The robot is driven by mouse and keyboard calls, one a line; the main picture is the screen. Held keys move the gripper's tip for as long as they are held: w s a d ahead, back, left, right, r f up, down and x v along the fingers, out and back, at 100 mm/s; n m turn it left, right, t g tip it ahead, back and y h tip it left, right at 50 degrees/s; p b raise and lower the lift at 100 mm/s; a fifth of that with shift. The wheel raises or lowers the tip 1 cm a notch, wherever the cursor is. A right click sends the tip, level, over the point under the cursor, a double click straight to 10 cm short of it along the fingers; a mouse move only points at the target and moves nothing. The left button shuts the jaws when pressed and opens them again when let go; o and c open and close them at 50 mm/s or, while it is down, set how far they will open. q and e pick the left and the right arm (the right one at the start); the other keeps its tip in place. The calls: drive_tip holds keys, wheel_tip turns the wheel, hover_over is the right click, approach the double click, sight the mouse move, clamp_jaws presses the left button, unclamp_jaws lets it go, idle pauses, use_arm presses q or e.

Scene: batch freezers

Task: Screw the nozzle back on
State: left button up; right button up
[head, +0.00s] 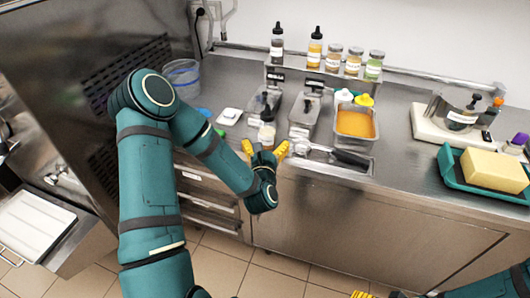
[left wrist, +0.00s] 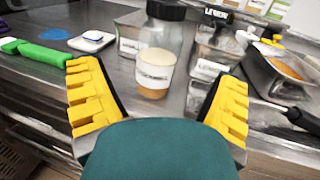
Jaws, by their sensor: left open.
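My left gripper (head: 266,148) is open at the counter's front edge, its yellow fingers spread. In the left wrist view, a clear bottle with a black top (left wrist: 157,62) stands upright beyond and between the fingers (left wrist: 160,90). It has a white label and some brown content low down, and no finger is seen touching it. The bottle also shows in the head view (head: 267,134), just beyond the fingertips. I cannot make out a separate nozzle. Yellow fingertips of what seems my right gripper (head: 362,294) just show at the bottom edge; their opening is hidden.
Steel containers (head: 304,113) and a pan of orange contents (head: 355,122) stand right of the bottle. A black-handled tool (head: 350,158) lies in front of the pan. Several bottles and jars (head: 334,57) line the back shelf. A small white scale (head: 229,116) and a green-handled tool (left wrist: 37,54) lie left.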

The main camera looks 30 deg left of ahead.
use_arm(q)
drive_tip(key=shift+v, duration=2.05)
drive_tip(key=s+d+f+m+g+h, duration=0.2)
drive_tip(key=d+f+m+g+h, duration=0.3)
drive_tip(key=d+f+m+h, duration=1.1)
drive_tip(key=s+d+f+m+g+y, duration=0.1)
drive_tip(key=s+d+m+g, duration=0.1)
drive_tip(key=s+m, duration=0.3)
drive_tip(key=s+d+f+m+g+y, duration=0.1)
drive_tip(key=s+m+g, duration=0.3)
drive_tip(key=m, duration=0.7)
drive_tip(key=s+d+f+m+g+y, duration=0.1)
drive_tip(key=s+d+f+m+g, duration=0.2)
drive_tip(key=s+m, duration=0.2)
drive_tip(key=m, duration=0.3)
drive_tip(key=shift+s, duration=0.3)
